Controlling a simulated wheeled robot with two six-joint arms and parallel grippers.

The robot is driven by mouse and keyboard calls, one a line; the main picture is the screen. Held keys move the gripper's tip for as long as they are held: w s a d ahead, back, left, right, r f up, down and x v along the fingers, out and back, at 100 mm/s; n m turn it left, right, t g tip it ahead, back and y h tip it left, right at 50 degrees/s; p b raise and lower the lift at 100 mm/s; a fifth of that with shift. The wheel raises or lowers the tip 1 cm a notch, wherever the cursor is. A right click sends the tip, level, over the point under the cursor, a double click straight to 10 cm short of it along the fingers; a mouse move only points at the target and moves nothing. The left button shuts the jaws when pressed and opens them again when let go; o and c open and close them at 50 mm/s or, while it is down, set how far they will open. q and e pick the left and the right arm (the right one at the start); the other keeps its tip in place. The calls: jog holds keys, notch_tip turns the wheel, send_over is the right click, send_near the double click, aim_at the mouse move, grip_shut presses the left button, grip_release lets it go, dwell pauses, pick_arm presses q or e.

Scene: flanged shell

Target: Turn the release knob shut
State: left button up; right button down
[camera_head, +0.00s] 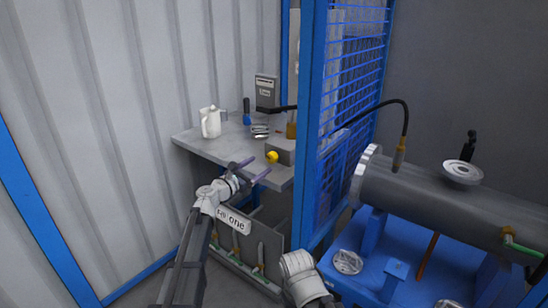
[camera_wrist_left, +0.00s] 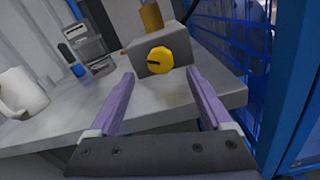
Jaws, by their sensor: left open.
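The release knob (camera_wrist_left: 160,60) is yellow and round, with a dark mark on its face. It sits on the front of a grey box (camera_wrist_left: 139,68) on the bench. In the head view the knob (camera_head: 272,157) shows at the left side of the box (camera_head: 284,148). My left gripper (camera_head: 251,172) is open, its two purple fingers apart and pointing toward the knob. In the left wrist view the gripper (camera_wrist_left: 160,75) has the knob beyond and between its fingertips, apart from both. My right gripper cannot be made out.
A white jug (camera_head: 211,123) stands on the grey bench (camera_head: 209,146), left of the box. A blue mesh fence (camera_head: 350,80) bounds the bench on the right. A large flanged cylinder (camera_head: 420,200) lies beyond it.

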aim_at(270, 159)
pick_arm(q)
jog(key=shift+w, duration=0.15)
jog(key=x, duration=0.7)
jog(key=shift+w+d, duration=0.2)
jog(key=shift+d, duration=0.05)
jog(key=shift+c, duration=0.2)
grip_shut()
